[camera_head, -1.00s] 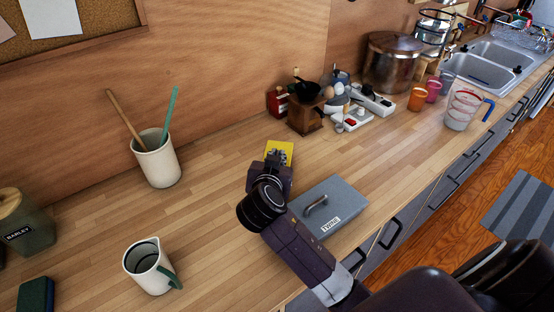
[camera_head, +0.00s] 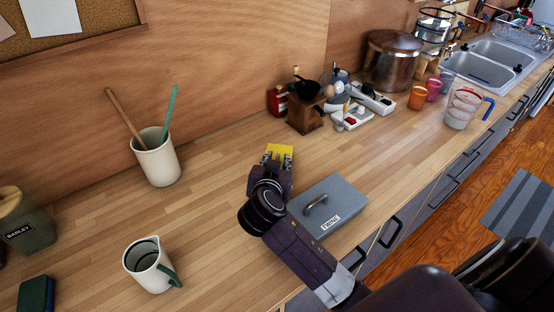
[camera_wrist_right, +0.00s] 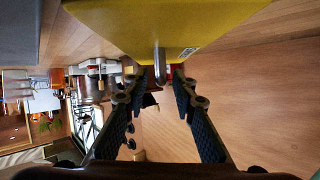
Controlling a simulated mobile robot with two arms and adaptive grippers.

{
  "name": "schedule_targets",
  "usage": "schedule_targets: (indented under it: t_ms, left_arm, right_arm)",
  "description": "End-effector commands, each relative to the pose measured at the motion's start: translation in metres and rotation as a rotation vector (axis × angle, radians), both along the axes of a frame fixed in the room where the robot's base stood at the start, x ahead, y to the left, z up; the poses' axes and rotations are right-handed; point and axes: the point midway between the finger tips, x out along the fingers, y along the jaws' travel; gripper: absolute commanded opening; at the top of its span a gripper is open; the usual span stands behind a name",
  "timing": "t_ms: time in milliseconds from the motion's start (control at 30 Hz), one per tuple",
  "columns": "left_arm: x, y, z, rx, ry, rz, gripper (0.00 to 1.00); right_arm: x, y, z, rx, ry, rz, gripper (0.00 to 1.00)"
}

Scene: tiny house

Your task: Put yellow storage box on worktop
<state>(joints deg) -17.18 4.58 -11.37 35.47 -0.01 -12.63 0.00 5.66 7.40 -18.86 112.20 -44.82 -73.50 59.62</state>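The yellow storage box (camera_head: 280,150) is on the wooden worktop (camera_head: 215,215), mostly hidden behind my right gripper in the head view. In the right wrist view the box (camera_wrist_right: 165,25) fills the top, with its metal handle (camera_wrist_right: 160,68) pointing toward the gripper. My right gripper (camera_head: 278,163) is at the box, with its fingers spread on both sides of the handle. In the wrist view the fingers (camera_wrist_right: 155,85) are apart and do not grip the handle. My left gripper is not in view.
A grey box labelled TWINE (camera_head: 338,205) lies right of my right arm. A white jug (camera_head: 150,265) and a utensil cup (camera_head: 158,160) stand to the left. A wooden grinder (camera_head: 305,115) stands behind. The worktop between cup and gripper is clear.

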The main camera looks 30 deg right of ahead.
Motion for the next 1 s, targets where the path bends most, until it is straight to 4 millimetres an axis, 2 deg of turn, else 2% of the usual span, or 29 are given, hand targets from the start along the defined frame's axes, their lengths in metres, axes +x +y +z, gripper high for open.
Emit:
schedule_targets:
  t_ms: [167,600,800,1000]
  left_arm:
    - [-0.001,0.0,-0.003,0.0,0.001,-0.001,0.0]
    - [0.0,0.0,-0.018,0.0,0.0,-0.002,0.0]
    - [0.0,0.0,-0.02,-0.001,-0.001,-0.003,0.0]
    - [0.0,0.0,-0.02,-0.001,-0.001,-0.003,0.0]
  right_arm:
    - [-0.011,0.01,0.006,0.005,-0.002,0.004,0.25]
    - [-0.077,0.056,0.04,0.004,-0.002,0.002,0.25]
    - [-0.089,0.064,0.048,0.002,-0.001,-0.001,0.25]
    - [-0.09,0.064,0.049,0.0,-0.001,0.0,0.25]
